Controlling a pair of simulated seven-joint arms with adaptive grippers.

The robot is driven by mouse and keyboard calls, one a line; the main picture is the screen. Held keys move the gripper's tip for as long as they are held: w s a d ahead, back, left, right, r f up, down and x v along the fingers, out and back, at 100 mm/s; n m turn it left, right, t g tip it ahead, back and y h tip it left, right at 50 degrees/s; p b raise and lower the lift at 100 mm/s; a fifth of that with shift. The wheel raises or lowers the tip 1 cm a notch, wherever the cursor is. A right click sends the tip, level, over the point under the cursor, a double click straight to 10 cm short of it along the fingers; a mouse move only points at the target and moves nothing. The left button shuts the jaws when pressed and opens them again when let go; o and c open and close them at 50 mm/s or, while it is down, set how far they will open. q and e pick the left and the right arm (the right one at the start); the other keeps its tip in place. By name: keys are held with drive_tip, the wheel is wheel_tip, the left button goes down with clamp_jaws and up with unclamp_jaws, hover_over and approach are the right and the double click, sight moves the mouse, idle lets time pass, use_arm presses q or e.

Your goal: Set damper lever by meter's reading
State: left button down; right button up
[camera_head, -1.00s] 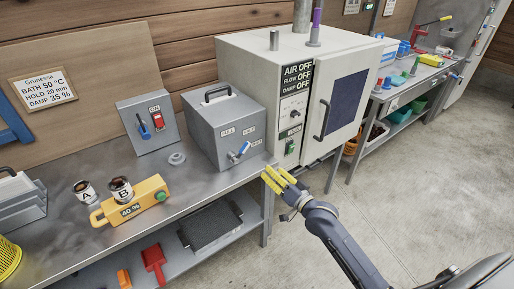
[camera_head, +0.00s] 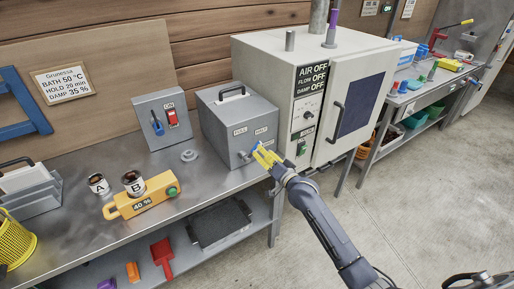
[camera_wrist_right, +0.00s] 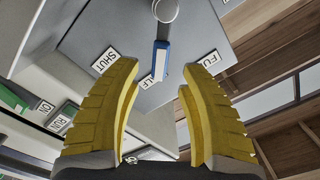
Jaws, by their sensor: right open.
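The yellow meter (camera_head: 122,211) lies on the metal bench and reads 40 %. A card (camera_head: 64,82) on the back board says Grunessa, BATH 50 °C, HOLD 20 min, DAMP 35 %. The grey damper box (camera_head: 222,135) stands at the bench's right end. Its blue-handled lever (camera_wrist_right: 161,62) shows in the right wrist view between the SHUT and FU... labels; the middle labels are partly hidden or unreadable. My right gripper (camera_head: 263,156) is open in front of the lever, its yellow fingers (camera_wrist_right: 157,88) on either side, apart from it.
The white cabinet (camera_head: 262,62) right of the box reads AIR, FLOW and DAMP OFF. Cups A (camera_head: 98,184) and B (camera_head: 132,182) stand by the meter. Open floor (camera_head: 400,205) lies to the right.

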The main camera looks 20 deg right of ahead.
sight(257, 150)
drive_tip(key=shift+x, duration=2.55)
drive_tip(key=shift+c, duration=0.2)
clamp_jaws()
